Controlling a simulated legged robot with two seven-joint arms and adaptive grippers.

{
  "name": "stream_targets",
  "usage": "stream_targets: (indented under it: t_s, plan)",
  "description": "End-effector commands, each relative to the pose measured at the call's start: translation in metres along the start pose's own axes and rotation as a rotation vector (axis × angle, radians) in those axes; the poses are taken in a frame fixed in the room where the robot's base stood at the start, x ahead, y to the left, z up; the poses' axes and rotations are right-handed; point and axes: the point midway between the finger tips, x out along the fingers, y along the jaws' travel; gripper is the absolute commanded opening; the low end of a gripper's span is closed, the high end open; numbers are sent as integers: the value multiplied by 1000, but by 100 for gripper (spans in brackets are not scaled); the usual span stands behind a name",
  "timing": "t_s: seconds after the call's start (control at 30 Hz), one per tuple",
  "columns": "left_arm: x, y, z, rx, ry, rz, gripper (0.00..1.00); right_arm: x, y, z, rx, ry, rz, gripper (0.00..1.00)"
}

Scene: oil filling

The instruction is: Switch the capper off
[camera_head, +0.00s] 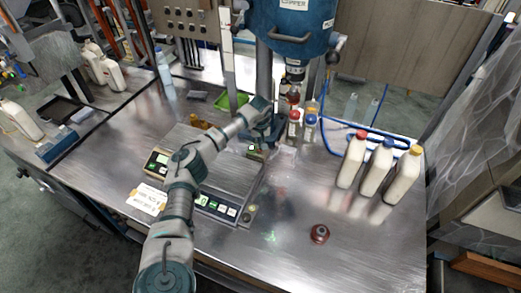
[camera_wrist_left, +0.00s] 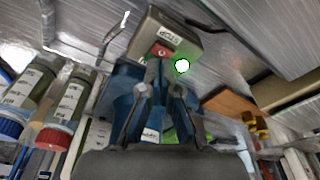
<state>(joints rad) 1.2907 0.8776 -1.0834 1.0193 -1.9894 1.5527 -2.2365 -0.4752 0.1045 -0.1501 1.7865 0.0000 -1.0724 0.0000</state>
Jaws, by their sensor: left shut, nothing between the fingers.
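The capper (camera_head: 292,30) is the blue machine at the top of the head view, with a dark handle on its front. A small box (camera_wrist_left: 190,40) with a STOP label and a red button (camera_wrist_left: 158,51) shows in the left wrist view. My left gripper (camera_head: 262,137) reaches over the steel bench below the capper. In the wrist view its fingers (camera_wrist_left: 163,82) are shut and empty, with the tips close to the red button. I cannot tell whether they touch it. A bright white spot with a green rim (camera_wrist_left: 182,65) shows beside the tips. My right gripper is out of view.
A scale (camera_head: 222,177) stands under my left arm. Three white bottles with red, blue and yellow caps (camera_head: 377,170) stand at the right. Small bottles (camera_head: 300,125) stand close to the gripper. A reddish-brown round piece (camera_head: 319,234) lies on the clear front bench.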

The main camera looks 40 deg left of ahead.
Motion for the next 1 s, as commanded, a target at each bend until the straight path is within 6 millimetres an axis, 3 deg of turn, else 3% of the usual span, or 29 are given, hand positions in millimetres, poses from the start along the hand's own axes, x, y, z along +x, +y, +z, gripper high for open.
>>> stream_targets:
  t_s: [1.0]
  plan:
    - [14,0,2,-1,-1,0,0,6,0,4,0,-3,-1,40]
